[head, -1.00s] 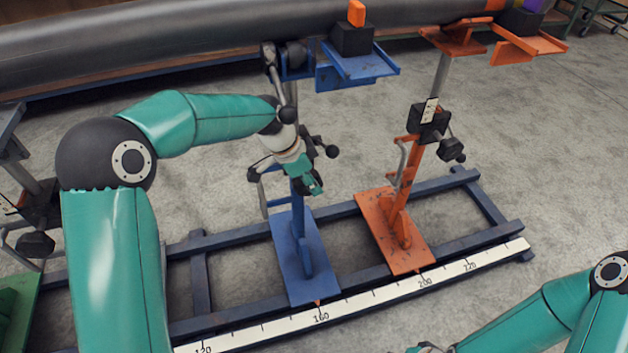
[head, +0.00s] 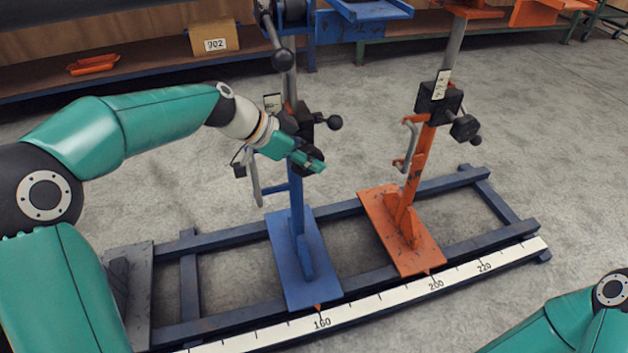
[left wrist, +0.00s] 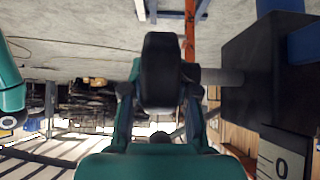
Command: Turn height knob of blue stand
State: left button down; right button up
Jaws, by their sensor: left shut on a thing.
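The blue stand (head: 305,265) is upright on the dark rail frame, its post rising to a black clamp block. My left gripper (head: 318,166) is at the post's front side, below the clamp block, shut on a black knob (head: 314,153) that it partly hides. In the left wrist view the knob (left wrist: 161,70) sits between the two fingers, with a grey shaft (left wrist: 222,76) running from it to a black block (left wrist: 255,75). My right gripper is out of view; only part of that arm shows at the lower right.
An orange stand (head: 400,240) with its own black knob (head: 464,128) stands to the right. A ball-ended lever (head: 335,122) sticks out near my left gripper. A white scale (head: 370,308) runs along the front rail. A bench with a cardboard box (head: 214,38) is behind.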

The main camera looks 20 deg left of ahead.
pick_arm(q)
jog(key=shift+a+f+t+h+b, duration=0.35)
jog(key=shift+t+h+b, duration=0.3)
jog(key=shift+b, duration=0.6)
jog(key=shift+r+h, duration=0.2)
jog(key=shift+h, duration=0.15)
jog(key=shift+a+r+t+h, duration=0.1)
jog(key=shift+r+t+h, duration=0.1)
jog(key=shift+t+h, duration=1.15)
jog(key=shift+h, duration=0.45)
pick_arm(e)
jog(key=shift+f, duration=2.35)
pick_arm(q)
jog(key=shift+s, duration=0.1)
jog(key=c, duration=0.9)
grip_release()
jog(key=shift+h, duration=0.3)
